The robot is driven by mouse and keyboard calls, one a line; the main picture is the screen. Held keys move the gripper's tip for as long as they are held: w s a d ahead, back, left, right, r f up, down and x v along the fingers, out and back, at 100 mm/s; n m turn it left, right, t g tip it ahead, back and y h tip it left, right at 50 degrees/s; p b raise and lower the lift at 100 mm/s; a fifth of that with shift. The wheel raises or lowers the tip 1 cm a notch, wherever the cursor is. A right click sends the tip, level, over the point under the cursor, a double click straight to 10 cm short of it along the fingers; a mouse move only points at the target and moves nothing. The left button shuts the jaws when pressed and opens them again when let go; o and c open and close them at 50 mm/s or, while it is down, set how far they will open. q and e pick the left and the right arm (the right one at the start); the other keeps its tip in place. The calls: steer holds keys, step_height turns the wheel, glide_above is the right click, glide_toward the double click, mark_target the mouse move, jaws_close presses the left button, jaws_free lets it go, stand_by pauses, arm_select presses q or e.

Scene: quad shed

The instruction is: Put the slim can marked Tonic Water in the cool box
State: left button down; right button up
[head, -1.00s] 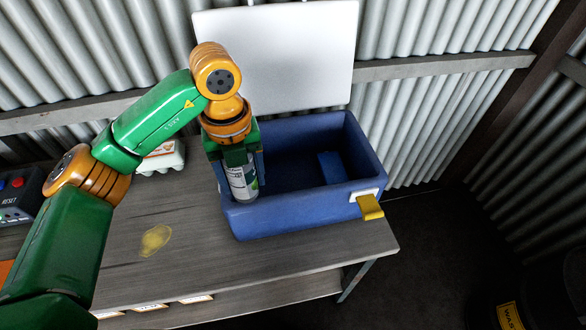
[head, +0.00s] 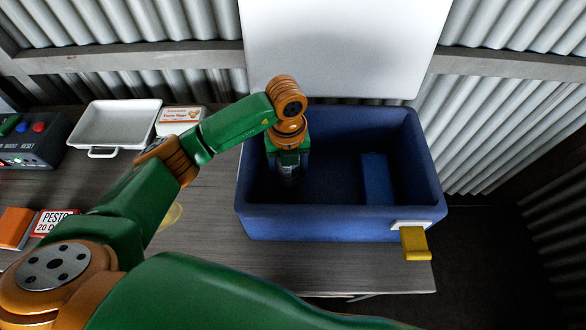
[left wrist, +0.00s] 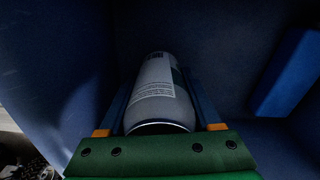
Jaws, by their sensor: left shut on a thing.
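The cool box (head: 330,222) is a blue open box on the table, with its white lid (head: 345,45) raised behind it and a yellow latch at the front right. My left gripper (head: 289,168) is inside the left part of the box, pointing down. It is shut on a slim pale can (left wrist: 158,90), which also shows dimly below the gripper in the head view (head: 288,180). The can has a white label with fine print and a green patch; its name cannot be read. I cannot tell whether it touches the box floor. My right gripper is not in view.
A blue block (head: 377,180) stands inside the box at the right. The box's middle is clear.

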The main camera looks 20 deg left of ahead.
arm_select(q)
steer(key=shift+f, duration=0.35)
steer(key=shift+s+f, duration=0.1)
steer(key=shift+f, duration=0.15)
steer(key=shift+c, duration=0.4)
jaws_free()
steer(key=shift+r, duration=0.2)
step_height(320, 180, up, 12)
steer(key=shift+r, duration=0.1)
